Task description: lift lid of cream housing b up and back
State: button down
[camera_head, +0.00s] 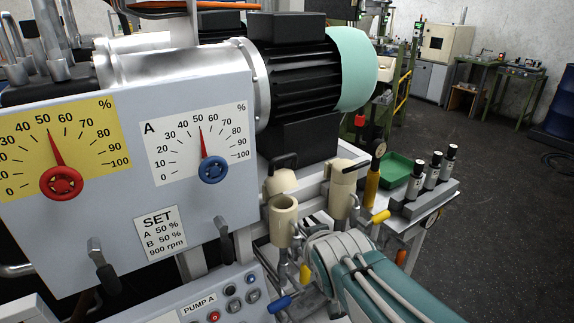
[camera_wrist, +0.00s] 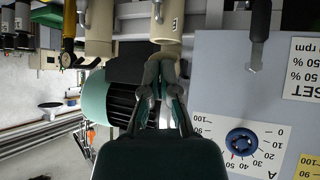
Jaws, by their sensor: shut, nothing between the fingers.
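Two cream housings stand beside the grey panel. The left one (camera_head: 283,226) has a round open-looking mouth, and a cream piece with a black handle (camera_head: 283,178) stands behind it. The right one (camera_head: 342,196) is topped by a cream cap with a black handle (camera_head: 350,164), which looks closed. Which is housing b I cannot tell for sure. In the wrist view, my gripper (camera_wrist: 158,62) is shut and empty, its tips overlapping the lower end of a cream housing (camera_wrist: 168,20) with a hard-to-read mark. Another cream housing (camera_wrist: 98,30) is left of it. Contact is unclear.
A black motor with a mint end cap (camera_head: 352,68) rises behind the housings. The dial panel (camera_head: 110,215) is at left. A green tray (camera_head: 395,169), a yellow-and-black tool (camera_head: 373,178) and several black-and-white cylinders (camera_head: 432,170) are to the right.

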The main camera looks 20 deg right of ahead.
jog(key=w+d+n+t, duration=0.1)
jog(key=w+d+t, duration=0.5)
jog(key=w, duration=0.3)
notch_tip(320, 180, up, 5)
jog(key=n+t+y, duration=0.2)
jog(key=t+y, duration=0.3)
jog(key=y, duration=0.1)
send_over(290, 185)
jog(key=shift+s+f, duration=0.1)
jog(key=shift+d, duration=0.1)
